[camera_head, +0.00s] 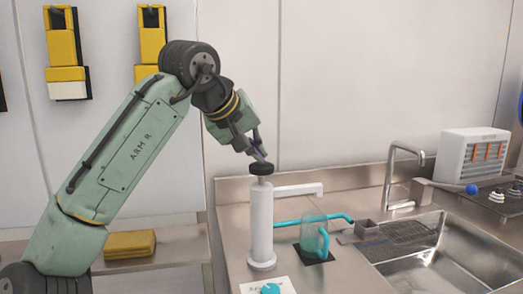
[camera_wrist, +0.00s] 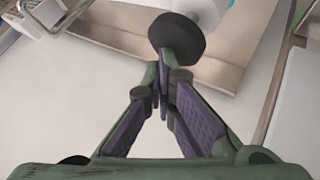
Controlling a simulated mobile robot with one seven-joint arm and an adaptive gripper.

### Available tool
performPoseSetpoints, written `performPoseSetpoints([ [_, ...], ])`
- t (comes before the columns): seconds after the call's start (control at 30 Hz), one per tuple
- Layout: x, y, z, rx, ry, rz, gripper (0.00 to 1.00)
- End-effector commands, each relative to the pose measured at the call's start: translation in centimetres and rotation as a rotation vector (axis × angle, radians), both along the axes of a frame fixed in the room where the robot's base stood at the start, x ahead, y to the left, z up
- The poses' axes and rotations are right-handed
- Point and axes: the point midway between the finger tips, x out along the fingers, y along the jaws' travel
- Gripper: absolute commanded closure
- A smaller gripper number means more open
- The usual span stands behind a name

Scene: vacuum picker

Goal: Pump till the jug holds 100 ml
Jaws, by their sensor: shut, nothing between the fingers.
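A white upright pump (camera_head: 261,222) stands on the steel counter, with a round black knob (camera_head: 261,169) on top. My gripper (camera_head: 262,158) is shut and empty, its fingertips at or just above the knob. In the wrist view my shut fingertips (camera_wrist: 165,62) meet close to the black knob (camera_wrist: 177,36); whether they touch it I cannot tell. A clear jug with a teal handle (camera_head: 314,238) stands on a dark square pad right of the pump. The liquid level in the jug is too small to read.
A card with a teal knob (camera_head: 270,288) lies in front of the pump. A steel sink (camera_head: 440,255) with a tap (camera_head: 391,170) is to the right. A white rack (camera_head: 468,158) stands behind it. A yellow block (camera_head: 130,244) lies on the left bench.

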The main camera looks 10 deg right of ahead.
Motion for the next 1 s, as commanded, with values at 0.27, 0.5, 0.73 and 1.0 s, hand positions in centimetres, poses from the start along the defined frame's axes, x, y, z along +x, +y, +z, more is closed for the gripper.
performPoseSetpoints([
  [0.27, 0.0, 0.0, -0.5, 0.002, 0.003, -0.001, 1.0],
  [0.5, 0.0, 0.0, -0.5, 0.003, 0.003, 0.0, 1.0],
  [0.73, 0.0, 0.0, 0.4, 0.002, 0.003, -0.001, 1.0],
  [1.0, 0.0, 0.0, 2.1, 0.001, 0.003, -0.001, 1.0],
])
